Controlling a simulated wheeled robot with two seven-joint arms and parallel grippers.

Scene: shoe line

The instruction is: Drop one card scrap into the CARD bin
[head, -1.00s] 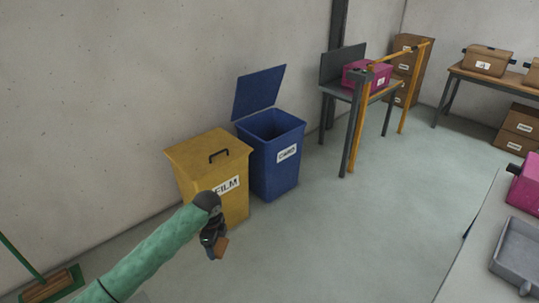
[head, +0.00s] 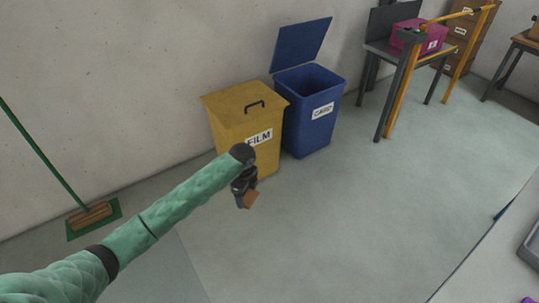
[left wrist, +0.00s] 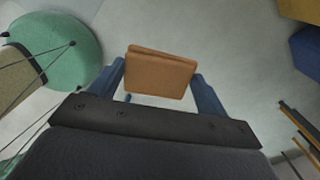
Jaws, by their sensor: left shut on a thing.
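My left gripper (head: 246,194) is shut on a brown card scrap (head: 251,200), which hangs at its tips in front of the yellow bin. In the left wrist view the card scrap (left wrist: 160,74) sits between the two blue fingers. The blue CARD bin (head: 311,115) stands against the wall with its lid (head: 301,45) raised and its top open. It is farther back and to the right of my left gripper. In the left wrist view part of a blue surface (left wrist: 308,50) shows at the right edge. My right gripper is not in view.
The yellow FILM bin (head: 236,125), lid closed, stands directly left of the CARD bin. A broom (head: 90,214) leans at the left. A grey table with a pink box (head: 420,37) and a yellow-railed frame stand at the right. The floor between is clear.

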